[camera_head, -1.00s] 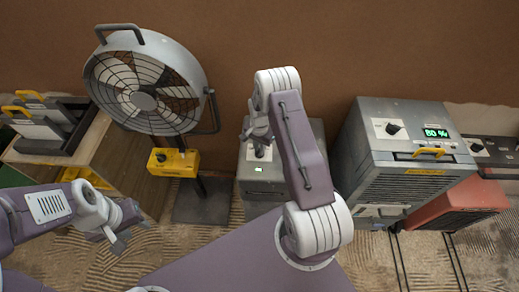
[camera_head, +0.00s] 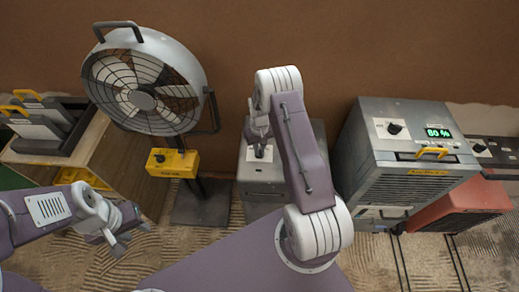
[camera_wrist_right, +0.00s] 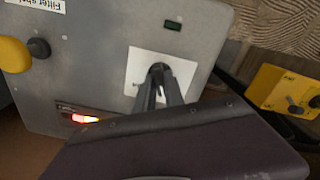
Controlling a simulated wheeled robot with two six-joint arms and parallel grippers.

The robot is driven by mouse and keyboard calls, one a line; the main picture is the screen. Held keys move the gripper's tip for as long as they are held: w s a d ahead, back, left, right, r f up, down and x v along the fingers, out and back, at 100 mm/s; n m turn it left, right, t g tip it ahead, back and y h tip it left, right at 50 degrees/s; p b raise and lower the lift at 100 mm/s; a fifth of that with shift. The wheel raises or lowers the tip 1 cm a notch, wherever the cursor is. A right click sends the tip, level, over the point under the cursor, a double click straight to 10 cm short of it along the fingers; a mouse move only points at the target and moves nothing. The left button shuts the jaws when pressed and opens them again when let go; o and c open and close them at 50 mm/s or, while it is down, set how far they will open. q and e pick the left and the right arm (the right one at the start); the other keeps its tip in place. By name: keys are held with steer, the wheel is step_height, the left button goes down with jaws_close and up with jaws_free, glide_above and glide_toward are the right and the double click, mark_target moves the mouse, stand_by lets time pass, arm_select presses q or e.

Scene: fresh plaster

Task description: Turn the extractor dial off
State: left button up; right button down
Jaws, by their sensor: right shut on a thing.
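A grey box (camera_head: 262,178) stands in the middle, with a white dial plate (camera_head: 268,155) on its top. My right gripper (camera_head: 259,150) reaches down onto this plate. In the wrist view the right gripper (camera_wrist_right: 161,80) is shut on the dial over the white plate (camera_wrist_right: 183,68), and its fingers mostly hide the dial. A small dark green indicator (camera_wrist_right: 173,25) sits near the plate and looks unlit. My left gripper (camera_head: 118,243) hangs at lower left, away from the box; its jaw opening is unclear.
A large fan (camera_head: 145,90) with a yellow control box (camera_head: 173,162) stands left of the grey box. A grey unit (camera_head: 410,165) with a dial and a green "80 %" display is at right. A red lit switch (camera_wrist_right: 85,118) shows in the wrist view.

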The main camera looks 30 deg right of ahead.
steer(key=shift+w+n, duration=0.1)
steer(key=shift+n, duration=1.6)
steer(key=shift+r, duration=0.1)
steer(key=c, duration=1.4)
jaws_free()
steer(key=shift+c, duration=0.2)
step_height(320, 180, up, 9)
steer(key=shift+b, duration=0.4)
